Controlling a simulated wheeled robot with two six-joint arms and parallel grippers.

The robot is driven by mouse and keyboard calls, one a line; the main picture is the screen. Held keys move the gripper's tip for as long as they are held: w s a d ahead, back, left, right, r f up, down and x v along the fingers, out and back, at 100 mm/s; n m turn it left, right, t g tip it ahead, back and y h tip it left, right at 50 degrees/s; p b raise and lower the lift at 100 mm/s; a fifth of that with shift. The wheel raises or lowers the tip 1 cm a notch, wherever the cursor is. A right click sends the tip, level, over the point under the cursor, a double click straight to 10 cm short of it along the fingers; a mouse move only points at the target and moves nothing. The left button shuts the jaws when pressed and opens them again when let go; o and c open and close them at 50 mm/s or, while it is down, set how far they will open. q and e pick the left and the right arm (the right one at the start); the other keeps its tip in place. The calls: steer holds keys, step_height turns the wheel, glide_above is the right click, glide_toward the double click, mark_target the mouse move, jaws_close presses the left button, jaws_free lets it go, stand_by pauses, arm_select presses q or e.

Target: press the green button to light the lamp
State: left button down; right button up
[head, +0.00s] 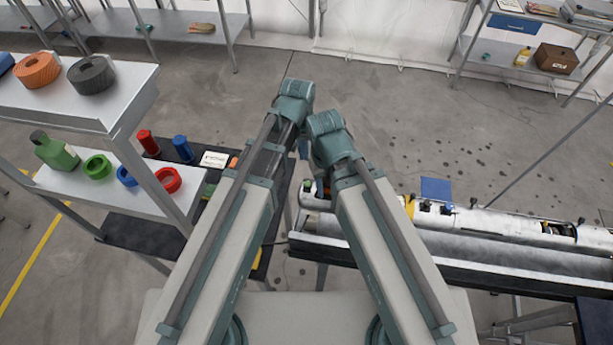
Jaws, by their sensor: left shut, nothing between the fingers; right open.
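I cannot pick out a clear green button or a lamp. A small dark green item (208,190) lies on the dark low table at left, partly hidden, and I cannot tell what it is. A small dark green knob-like part (308,185) shows at the left end of the white machine, beside my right arm. Both my arms rise from the bottom of the head view, their bent joints close together near the middle. The left joint is higher. The arms hide both grippers and their fingers, so I cannot see what they are near.
A grey shelf (130,90) at left holds coils, a green bottle (55,150) and coloured rings. A red cylinder (148,142), a blue cylinder (182,148) and a white sign (214,159) stand near it. The long white machine (490,222) fills the right.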

mark_target(307, 183)
arm_select(q)
steer(key=f+b, duration=1.4)
steer(key=shift+w+d, duration=0.2)
steer(key=shift+d, duration=0.15)
